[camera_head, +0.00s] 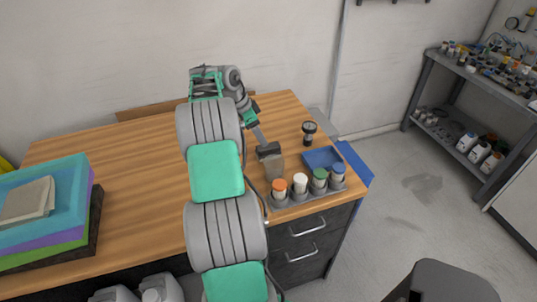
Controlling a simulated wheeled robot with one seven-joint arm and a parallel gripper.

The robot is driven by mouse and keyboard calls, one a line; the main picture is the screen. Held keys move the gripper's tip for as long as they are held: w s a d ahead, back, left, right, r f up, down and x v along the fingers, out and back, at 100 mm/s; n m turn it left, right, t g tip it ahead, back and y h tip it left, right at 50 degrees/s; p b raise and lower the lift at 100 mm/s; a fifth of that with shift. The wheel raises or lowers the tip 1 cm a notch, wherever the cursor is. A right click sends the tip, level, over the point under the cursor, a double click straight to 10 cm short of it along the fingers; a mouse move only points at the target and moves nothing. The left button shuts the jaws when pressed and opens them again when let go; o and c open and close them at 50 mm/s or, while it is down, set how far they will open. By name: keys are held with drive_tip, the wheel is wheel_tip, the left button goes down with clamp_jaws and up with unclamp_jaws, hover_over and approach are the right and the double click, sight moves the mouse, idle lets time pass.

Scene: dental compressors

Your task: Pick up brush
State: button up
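The brush (269,152) is in the head view, near the right part of the wooden table, with a dark band and pale tan bristles toward the table's front. Its grey handle runs up and left toward my gripper (251,119). My gripper is at the far end of the handle, pointing down toward it. The fingers are small and partly merged with the handle in this view. I cannot tell whether they are open or shut, or whether they touch the handle.
A rack (309,192) with several coloured-cap bottles stands at the table's front right. A blue tray (322,158) and a dark flashlight-like item (309,132) are near it. Stacked coloured boxes (45,210) with a cloth (27,200) sit at left. The table's left-middle is clear.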

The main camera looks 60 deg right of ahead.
sight(268, 147)
drive_tip(key=x, duration=0.2)
drive_tip(key=p+x, duration=0.1)
drive_tip(key=x, duration=0.2)
drive_tip(key=s+x, duration=0.1)
drive_tip(key=x, duration=0.1)
drive_tip(key=shift+f+p, duration=0.2)
drive_tip(key=shift+p, duration=0.1)
drive_tip(key=shift+d+f, duration=0.15)
drive_tip(key=shift+f, duration=0.2)
drive_tip(key=shift+c, duration=0.5)
drive_tip(key=c, duration=1.4)
drive_tip(key=shift+r, duration=0.2)
drive_tip(key=shift+r+b, duration=0.3)
drive_tip(key=shift+b, duration=0.05)
drive_tip(key=v, duration=0.3)
drive_tip(key=a+b+v, duration=0.1)
drive_tip(key=v, duration=0.4)
drive_tip(key=shift+a+b, duration=0.35)
drive_tip(key=shift+a, duration=0.1)
drive_tip(key=w+a+r+b, duration=0.1)
drive_tip(key=w+a+r, duration=0.2)
drive_tip(key=a, duration=0.5)
drive_tip(key=shift+v, duration=0.95)
